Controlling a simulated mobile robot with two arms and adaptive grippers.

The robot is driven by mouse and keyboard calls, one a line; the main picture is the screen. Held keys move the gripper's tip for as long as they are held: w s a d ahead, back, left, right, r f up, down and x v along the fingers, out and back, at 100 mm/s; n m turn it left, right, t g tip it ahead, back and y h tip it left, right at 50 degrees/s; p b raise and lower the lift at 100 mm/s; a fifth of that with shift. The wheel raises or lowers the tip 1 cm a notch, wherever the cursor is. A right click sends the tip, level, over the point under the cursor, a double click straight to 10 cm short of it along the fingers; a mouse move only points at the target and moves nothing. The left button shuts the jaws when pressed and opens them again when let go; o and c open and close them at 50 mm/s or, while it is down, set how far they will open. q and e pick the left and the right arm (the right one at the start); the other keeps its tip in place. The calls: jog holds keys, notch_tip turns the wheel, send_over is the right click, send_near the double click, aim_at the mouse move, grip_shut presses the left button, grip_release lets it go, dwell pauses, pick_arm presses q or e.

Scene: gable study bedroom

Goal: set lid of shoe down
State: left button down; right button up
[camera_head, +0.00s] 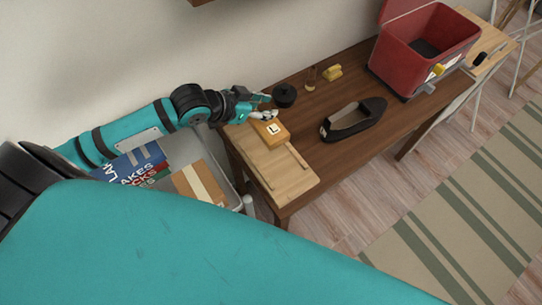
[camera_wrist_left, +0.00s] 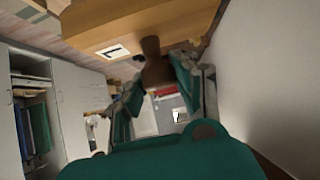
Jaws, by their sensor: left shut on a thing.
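A yellow-orange wooden block (camera_head: 270,133) with a white label marked L is at the near left end of the brown table. I take it for the lid, but cannot be sure. It also shows in the wrist view (camera_wrist_left: 95,30), label towards me. My left gripper (camera_head: 262,107) is at its back edge. In the wrist view its fingers (camera_wrist_left: 158,78) close on a brown knob-like part (camera_wrist_left: 153,52) by the block. Whether the block touches the pale board (camera_head: 285,176) below cannot be told. A black shoe-shaped thing (camera_head: 353,119) with an open top lies to the right.
A black round thing (camera_head: 285,95) stands close behind my left gripper. A small brass item (camera_head: 310,80), a yellow item (camera_head: 332,72) and an open red box (camera_head: 410,60) are further along the table (camera_head: 310,155). A grey bin (camera_head: 190,157) stands left of it.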

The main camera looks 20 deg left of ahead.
aim_at(265, 131)
pick_arm(q)
notch_tip(265, 131, down, 10)
jog(key=shift+f, duration=0.1)
dwell(0.4)
jog(key=shift+f, duration=0.1)
jog(key=c, duration=1)
grip_release()
jog(key=p+v, duration=0.1)
jog(key=v, duration=1.1)
